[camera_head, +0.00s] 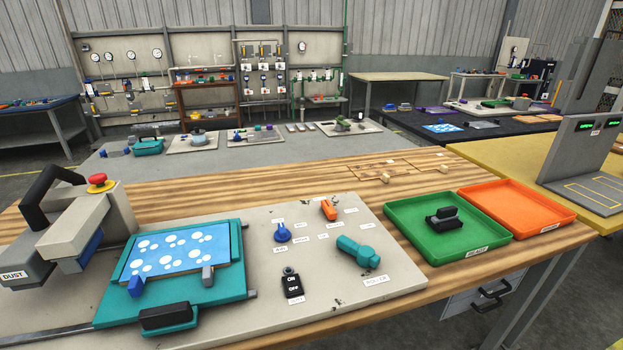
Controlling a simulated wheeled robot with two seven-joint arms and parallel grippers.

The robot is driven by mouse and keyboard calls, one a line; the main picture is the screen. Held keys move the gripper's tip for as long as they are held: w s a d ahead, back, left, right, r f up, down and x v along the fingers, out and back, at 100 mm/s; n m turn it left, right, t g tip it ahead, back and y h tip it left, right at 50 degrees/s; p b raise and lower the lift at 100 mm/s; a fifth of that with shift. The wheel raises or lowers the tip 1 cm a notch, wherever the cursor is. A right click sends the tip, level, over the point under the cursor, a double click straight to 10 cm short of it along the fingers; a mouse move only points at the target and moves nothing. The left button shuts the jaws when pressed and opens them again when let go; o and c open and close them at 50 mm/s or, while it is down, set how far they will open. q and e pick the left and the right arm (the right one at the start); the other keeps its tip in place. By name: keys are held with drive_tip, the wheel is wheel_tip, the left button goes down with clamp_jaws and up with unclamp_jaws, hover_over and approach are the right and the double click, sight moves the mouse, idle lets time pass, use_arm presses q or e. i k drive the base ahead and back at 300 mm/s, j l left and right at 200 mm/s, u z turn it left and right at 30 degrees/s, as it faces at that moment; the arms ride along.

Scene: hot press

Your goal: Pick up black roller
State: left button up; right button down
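A black object (444,217) with a raised top part lies in the green tray (405,235) at the right. I cannot tell for sure from its shape whether it is the black roller. A teal cylindrical tool (357,250) lies on the pale board (330,288), just above a label that appears to read "ROLLER" (376,280). Neither of my grippers is in view.
A grey press (85,225) with a red button stands at the left. Beside it is a teal frame (120,307) with a blue spotted sheet (180,252). A black ON/OFF switch (291,285), a blue knob (282,233) and an orange piece (328,209) sit on the board. An orange tray (565,214) adjoins the green one.

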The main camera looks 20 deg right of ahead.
sight(449, 213)
drive_tip(key=z, duration=1.75)
drive_tip(key=l+u, duration=0.45)
drive_tip(key=l, duration=0.15)
